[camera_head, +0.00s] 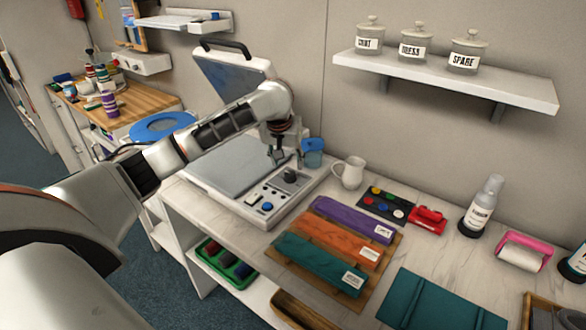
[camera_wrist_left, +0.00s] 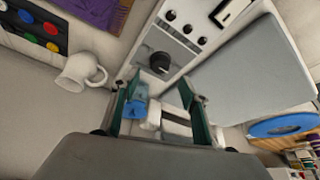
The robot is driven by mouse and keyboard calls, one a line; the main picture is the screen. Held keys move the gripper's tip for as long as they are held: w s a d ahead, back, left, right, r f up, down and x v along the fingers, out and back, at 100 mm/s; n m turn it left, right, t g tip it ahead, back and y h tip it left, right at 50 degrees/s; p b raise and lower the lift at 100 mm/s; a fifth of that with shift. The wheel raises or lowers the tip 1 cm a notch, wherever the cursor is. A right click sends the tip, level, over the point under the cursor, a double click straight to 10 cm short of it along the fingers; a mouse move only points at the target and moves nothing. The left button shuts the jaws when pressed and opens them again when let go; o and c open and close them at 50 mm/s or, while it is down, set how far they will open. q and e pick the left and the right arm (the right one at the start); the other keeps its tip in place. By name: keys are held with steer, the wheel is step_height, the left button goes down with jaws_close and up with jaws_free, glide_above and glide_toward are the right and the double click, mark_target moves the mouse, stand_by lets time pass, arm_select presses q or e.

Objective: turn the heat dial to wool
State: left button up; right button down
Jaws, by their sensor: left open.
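The wool setting cannot be read in either view. My left gripper (camera_head: 277,158) is over the panel, close to the dial and apart from it. In the left wrist view the gripper (camera_wrist_left: 158,88) is open, with nothing between its tips. My right gripper is not in view.
Rolled cloths (camera_head: 330,246) lie on a wooden board in front. A shelf with jars (camera_head: 445,78) is on the wall.

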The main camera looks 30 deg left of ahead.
mark_target(290, 173)
arm_select(q)
steer(key=shift+x, duration=3.15)
steer(key=c, duration=1.1)
